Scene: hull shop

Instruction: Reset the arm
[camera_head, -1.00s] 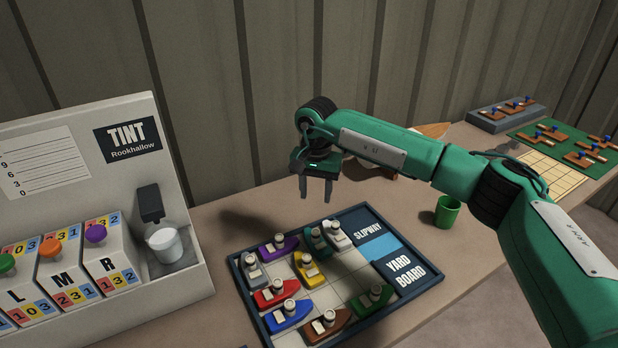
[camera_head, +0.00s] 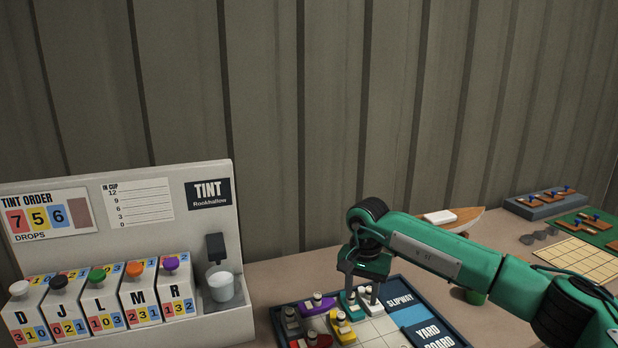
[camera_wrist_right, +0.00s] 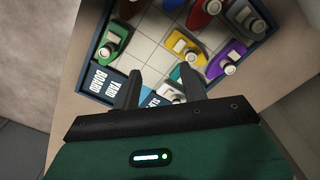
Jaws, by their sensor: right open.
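My right gripper (camera_head: 363,294) is open and empty above the yard board (camera_head: 456,333). In the right wrist view the gripper (camera_wrist_right: 153,88) has its two fingers apart over the board, near the slipway end, with nothing between them. A purple boat (camera_head: 317,305) and a yellow boat (camera_head: 342,327) stand on the board. A green boat (camera_wrist_right: 116,42) shows in the wrist view. My left gripper is not in view.
The tint machine (camera_head: 120,205) with several lettered blocks and a white cup (camera_head: 221,287) stands at left. A corrugated wall closes the back.

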